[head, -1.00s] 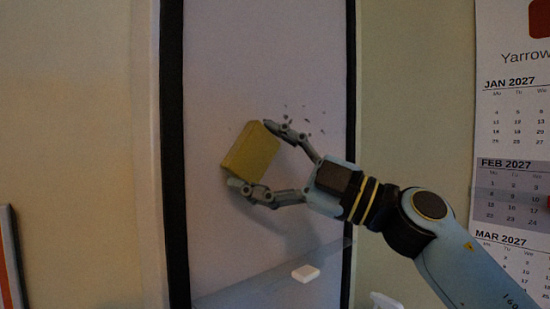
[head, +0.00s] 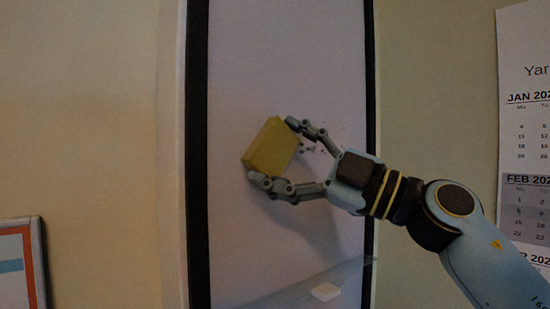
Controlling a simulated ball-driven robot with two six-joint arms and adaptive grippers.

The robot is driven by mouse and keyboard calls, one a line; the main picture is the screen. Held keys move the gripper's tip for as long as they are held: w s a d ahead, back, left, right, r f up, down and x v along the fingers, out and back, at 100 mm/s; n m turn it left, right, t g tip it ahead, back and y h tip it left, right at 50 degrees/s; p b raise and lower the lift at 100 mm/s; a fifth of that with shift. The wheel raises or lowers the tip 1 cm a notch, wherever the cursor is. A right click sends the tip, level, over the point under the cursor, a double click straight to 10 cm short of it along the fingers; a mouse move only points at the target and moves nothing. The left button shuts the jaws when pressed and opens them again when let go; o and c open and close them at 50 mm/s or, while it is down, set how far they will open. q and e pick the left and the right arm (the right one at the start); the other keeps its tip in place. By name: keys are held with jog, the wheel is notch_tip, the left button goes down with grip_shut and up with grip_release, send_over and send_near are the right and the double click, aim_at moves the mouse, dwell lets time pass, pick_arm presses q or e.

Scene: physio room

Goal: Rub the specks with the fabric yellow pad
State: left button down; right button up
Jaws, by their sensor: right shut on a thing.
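The yellow pad (head: 270,146) is held in my right gripper (head: 281,154), which is shut on it with one finger above and one below. The pad is tilted and is at or close to the pale panel (head: 285,60); I cannot tell whether it touches. Small dark specks (head: 306,150) show on the panel just right of the pad, beside and partly behind the upper finger. Some specks may be hidden by the pad and fingers. My left gripper is not in view.
Black frame strips (head: 197,150) edge the panel on both sides. A wall calendar (head: 525,130) hangs at right. A framed picture (head: 38,265) is at lower left.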

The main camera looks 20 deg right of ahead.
aim_at(314, 147)
jog(key=shift+w+d, duration=0.25)
jog(key=shift+d, duration=0.3)
jog(key=shift+w+d, duration=0.2)
jog(key=shift+d, duration=0.3)
jog(key=shift+w+d+f+b, duration=0.1)
jog(key=shift+w+d+b, duration=0.4)
jog(key=shift+d, duration=0.7)
jog(key=shift+w+d+r+b, duration=0.1)
jog(key=shift+w+d+b, duration=0.4)
jog(key=shift+d, duration=0.75)
jog(key=shift+w+d+f+b, duration=0.1)
jog(key=shift+w+d+b, duration=0.15)
jog(key=shift+d+b, duration=0.7)
jog(key=shift+w+d, duration=0.25)
jog(key=shift+d, duration=0.55)
jog(key=w+d+b, duration=0.2)
jog(key=d+b, duration=0.1)
jog(key=d, duration=0.3)
